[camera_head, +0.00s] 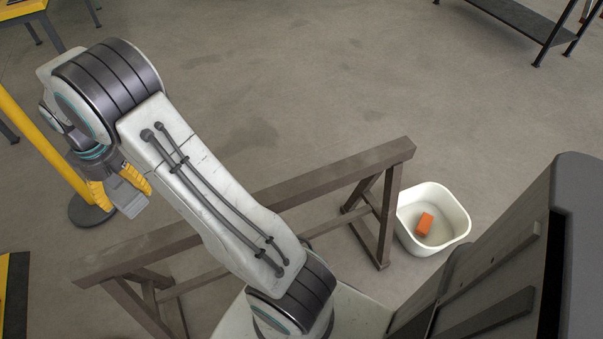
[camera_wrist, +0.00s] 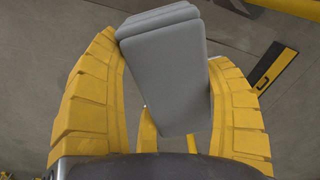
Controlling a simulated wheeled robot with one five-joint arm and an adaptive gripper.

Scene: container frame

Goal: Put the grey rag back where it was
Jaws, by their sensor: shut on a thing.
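The grey rag (camera_head: 127,195) is a folded, block-shaped cloth. My gripper (camera_head: 119,190) is shut on it at the left of the head view, with a yellow finger on either side. In the wrist view, the rag (camera_wrist: 168,75) sits between the two yellow fingers of my gripper (camera_wrist: 165,85) and sticks out past their tips. It appears held in the air, above the floor and to the left of the wooden trestle.
A brown wooden trestle (camera_head: 340,173) stands under my arm. A white tub (camera_head: 460,215) with an orange block (camera_head: 424,224) inside is on the floor to its right. A yellow post on a dark round base (camera_head: 90,212) stands close behind my gripper. The floor beyond is open.

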